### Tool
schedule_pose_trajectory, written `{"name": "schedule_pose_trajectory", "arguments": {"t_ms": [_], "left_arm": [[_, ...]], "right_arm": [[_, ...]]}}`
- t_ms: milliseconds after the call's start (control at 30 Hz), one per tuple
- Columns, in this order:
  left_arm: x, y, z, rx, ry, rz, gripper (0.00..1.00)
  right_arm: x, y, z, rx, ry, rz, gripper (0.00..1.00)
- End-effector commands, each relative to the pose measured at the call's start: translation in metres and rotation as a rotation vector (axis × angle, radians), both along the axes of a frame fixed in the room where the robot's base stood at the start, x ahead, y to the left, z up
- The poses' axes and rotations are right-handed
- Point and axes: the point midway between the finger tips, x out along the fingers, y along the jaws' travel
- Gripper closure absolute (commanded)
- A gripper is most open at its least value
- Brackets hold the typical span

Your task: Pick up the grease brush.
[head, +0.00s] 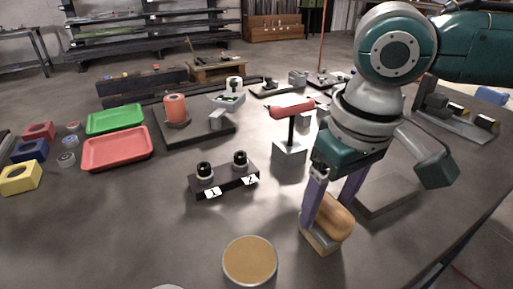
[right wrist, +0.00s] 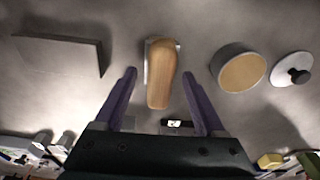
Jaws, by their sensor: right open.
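The grease brush seems to be the thing with a rounded wooden handle (head: 336,218), at the front right of the table in the head view. A paler block shows under the handle. In the right wrist view the wooden handle (right wrist: 160,78) is near the middle. My right gripper (head: 327,208) points down over it with its purple fingers open. In the right wrist view the fingers (right wrist: 159,76) stand on either side of the handle, with gaps visible on both sides. The bristles cannot be made out. My left gripper is not in view.
A round pot with a tan top (head: 250,261) stands left of the brush. A flat grey plate (head: 388,194) lies to its right. A black stand numbered 1 and 2 (head: 225,179) and a red-topped post (head: 292,108) are behind.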

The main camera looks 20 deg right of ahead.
Motion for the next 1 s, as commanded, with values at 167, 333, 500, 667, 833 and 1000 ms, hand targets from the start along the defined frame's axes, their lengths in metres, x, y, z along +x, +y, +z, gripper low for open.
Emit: {"name": "schedule_pose_trajectory", "arguments": {"t_ms": [167, 333, 500, 667, 833, 1000], "left_arm": [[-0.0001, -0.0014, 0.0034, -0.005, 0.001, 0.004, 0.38], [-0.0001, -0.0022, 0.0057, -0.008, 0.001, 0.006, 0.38], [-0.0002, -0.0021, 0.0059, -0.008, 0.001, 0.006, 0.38], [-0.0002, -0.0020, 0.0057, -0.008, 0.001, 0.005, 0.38], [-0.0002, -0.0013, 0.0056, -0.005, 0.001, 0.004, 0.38], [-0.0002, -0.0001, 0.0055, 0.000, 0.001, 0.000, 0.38]], "right_arm": [[0.0000, 0.0006, -0.0009, 0.002, 0.000, 0.000, 0.28], [-0.0002, 0.0003, -0.0030, 0.001, 0.001, 0.000, 0.28], [-0.0002, 0.0002, -0.0045, 0.000, 0.000, 0.000, 0.28], [-0.0001, 0.0001, -0.0044, 0.000, 0.000, 0.000, 0.29], [-0.0001, 0.0001, -0.0043, 0.000, 0.000, 0.000, 0.48], [-0.0001, 0.0001, -0.0043, 0.000, 0.000, 0.000, 0.67]]}}
